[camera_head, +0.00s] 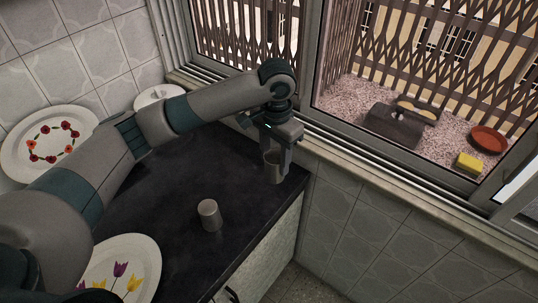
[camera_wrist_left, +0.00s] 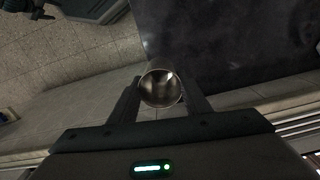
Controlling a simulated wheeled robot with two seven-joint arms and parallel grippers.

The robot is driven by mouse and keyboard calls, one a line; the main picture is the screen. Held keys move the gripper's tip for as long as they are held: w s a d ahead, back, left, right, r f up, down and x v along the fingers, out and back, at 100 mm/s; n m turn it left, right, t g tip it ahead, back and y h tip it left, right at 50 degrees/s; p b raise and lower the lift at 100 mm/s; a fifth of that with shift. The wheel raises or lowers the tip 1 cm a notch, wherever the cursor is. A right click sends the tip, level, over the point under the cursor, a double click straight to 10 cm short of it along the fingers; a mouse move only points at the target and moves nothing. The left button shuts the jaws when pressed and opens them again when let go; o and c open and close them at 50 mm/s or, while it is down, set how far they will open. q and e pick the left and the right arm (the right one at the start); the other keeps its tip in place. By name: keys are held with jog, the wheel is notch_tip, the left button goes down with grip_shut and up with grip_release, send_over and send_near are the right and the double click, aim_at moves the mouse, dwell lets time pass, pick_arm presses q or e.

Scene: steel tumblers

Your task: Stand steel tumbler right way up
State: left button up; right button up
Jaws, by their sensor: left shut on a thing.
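My left gripper (camera_head: 278,160) is at the far right corner of the dark counter. It is shut on a steel tumbler (camera_head: 272,168), with a finger on each side of it. The tumbler's open mouth faces up, and its hollow inside shows between the fingers in the wrist view (camera_wrist_left: 160,88). I cannot tell whether its base touches the counter. A second steel tumbler (camera_head: 209,215) stands on the counter nearer to me, upside down with its closed base up. It is apart from the gripper. My right gripper is not in view.
The dark counter (camera_head: 170,195) is clear around the upside-down tumbler. A tulip plate (camera_head: 145,262) lies at the near left. A flowered plate (camera_head: 20,150) and a white dish (camera_head: 150,94) are at the back left. The window sill (camera_head: 350,165) and counter edge are close to the gripper.

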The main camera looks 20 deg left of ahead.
pick_arm(q)
jog(key=shift+s+a+r, duration=0.25)
jog(key=shift+s+a, duration=0.05)
jog(key=shift+s, duration=0.25)
jog(key=s+a+r+n, duration=0.1)
jog(key=s+a+n, duration=0.1)
jog(key=s, duration=0.3)
jog(key=s+a+r+n+b, duration=0.1)
jog(key=s+a+r+n, duration=0.1)
jog(key=s, duration=0.4)
jog(key=shift+s+n, duration=0.25)
jog(key=shift+n, duration=0.35)
